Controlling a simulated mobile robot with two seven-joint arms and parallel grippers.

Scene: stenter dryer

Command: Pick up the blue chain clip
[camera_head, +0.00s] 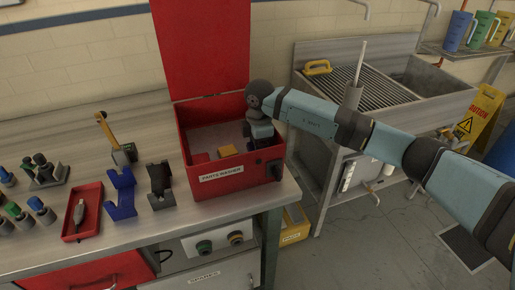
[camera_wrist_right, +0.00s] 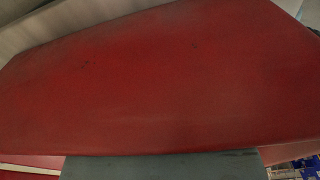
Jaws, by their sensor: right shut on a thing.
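A blue bracket-shaped piece (camera_head: 121,195), which looks like the blue chain clip, stands on the steel bench left of the red parts washer (camera_head: 235,182). A similar dark grey piece (camera_head: 161,186) stands beside it. My right gripper (camera_head: 262,138) reaches down into the right side of the open washer, well away from the blue piece. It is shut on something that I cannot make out. The right wrist view is filled by a red surface (camera_wrist_right: 160,85), with a grey block-like part (camera_wrist_right: 165,166) at the bottom edge. My left gripper is not in view.
A red tray (camera_head: 83,211) with a grey tool and several small knobbed parts are at the left. A sink (camera_head: 385,85) is behind my right arm. The bench front is clear.

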